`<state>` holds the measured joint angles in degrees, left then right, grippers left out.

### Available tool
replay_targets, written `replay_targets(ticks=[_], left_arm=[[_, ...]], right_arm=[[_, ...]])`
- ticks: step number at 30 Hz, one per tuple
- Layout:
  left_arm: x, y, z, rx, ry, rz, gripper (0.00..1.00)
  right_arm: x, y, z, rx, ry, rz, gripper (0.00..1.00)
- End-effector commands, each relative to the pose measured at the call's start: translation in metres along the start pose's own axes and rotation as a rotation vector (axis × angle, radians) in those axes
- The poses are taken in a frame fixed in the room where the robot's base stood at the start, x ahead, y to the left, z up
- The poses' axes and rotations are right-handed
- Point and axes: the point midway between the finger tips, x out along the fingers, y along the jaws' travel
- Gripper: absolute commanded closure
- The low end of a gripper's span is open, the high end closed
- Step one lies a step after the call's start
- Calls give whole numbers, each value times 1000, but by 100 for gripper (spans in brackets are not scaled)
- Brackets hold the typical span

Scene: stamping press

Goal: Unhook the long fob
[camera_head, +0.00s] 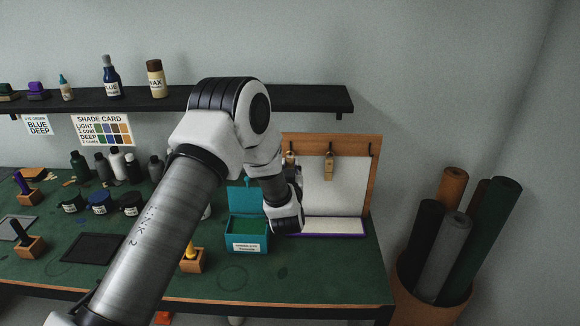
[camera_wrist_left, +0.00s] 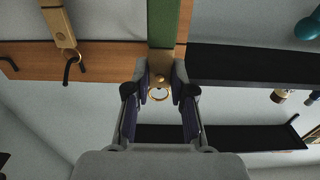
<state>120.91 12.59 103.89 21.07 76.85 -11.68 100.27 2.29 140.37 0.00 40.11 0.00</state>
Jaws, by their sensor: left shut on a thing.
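My left gripper (camera_wrist_left: 159,84) is shut on a fob (camera_wrist_left: 158,72) with a light wooden end and a brass ring that shows between the fingers in the left wrist view. A long green strip runs up from there to the frame's top edge; I cannot tell whether it belongs to this fob. Whether the ring is on a hook is unclear. In the head view my left arm hides the fingers. A second wooden fob (camera_head: 329,168) hangs from the hook board (camera_head: 374,150); it also shows in the left wrist view (camera_wrist_left: 60,26). My right gripper is out of view.
A teal box (camera_head: 247,243) stands open on the green bench in front of the board. A dark shelf (camera_head: 310,99) with bottles runs above. A bin (camera_head: 430,298) of rolls stands right of the bench. The bench's front right is clear.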

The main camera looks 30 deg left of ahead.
Motion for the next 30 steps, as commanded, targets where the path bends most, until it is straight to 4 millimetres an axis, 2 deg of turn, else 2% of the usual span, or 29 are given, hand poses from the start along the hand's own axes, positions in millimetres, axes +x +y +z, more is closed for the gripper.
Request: replay_targets(ticks=[18,30], left_arm=[[-46,0,-9,0,-1,1,100],[-49,0,-10,0,1,0,100]], right_arm=[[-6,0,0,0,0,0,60],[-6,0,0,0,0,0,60]])
